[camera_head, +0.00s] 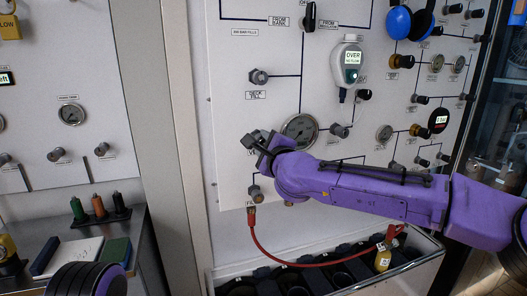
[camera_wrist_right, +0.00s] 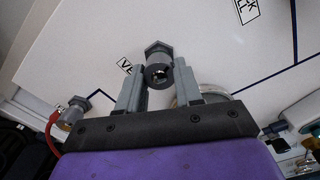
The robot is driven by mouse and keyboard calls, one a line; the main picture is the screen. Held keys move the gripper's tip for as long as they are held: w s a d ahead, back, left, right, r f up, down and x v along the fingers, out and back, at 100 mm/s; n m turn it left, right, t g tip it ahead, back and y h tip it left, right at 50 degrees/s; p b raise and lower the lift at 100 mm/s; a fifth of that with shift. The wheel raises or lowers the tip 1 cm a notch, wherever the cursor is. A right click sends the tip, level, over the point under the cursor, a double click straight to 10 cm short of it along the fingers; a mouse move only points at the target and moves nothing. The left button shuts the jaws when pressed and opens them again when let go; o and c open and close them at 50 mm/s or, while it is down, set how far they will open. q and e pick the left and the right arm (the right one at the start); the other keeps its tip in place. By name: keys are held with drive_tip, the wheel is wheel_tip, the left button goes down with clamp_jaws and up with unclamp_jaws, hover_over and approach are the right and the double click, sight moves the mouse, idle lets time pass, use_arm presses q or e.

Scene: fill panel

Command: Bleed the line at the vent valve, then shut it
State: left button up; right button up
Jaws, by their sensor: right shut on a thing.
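The vent valve (camera_wrist_right: 158,52) is a grey hex-shaped knob on the white panel (camera_head: 232,60), beside a partly hidden label that starts "VE" in the right wrist view. My right gripper (camera_wrist_right: 158,78) has its two grey fingers on either side of this knob and is shut on it. In the head view my right gripper (camera_head: 263,143) is against the panel, left of a round gauge (camera_head: 299,129), and largely covers the valve. A handheld meter (camera_head: 351,62) on the panel reads "OVER" and "NO FLOW". My left gripper is out of view.
Other knobs and gauges crowd the panel's right side. A bench (camera_head: 60,250) stands left.

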drive_tip(key=shift+f+m+b, duration=0.25)
drive_tip(key=shift+m+b, duration=0.85)
drive_tip(key=shift+m, duration=0.7)
drive_tip(key=o, duration=1)
drive_tip(key=shift+o, duration=0.2)
drive_tip(key=shift+r, duration=0.15)
drive_tip(key=b+v, duration=0.3)
drive_tip(key=v, duration=0.7)
drive_tip(key=shift+s, duration=0.3)
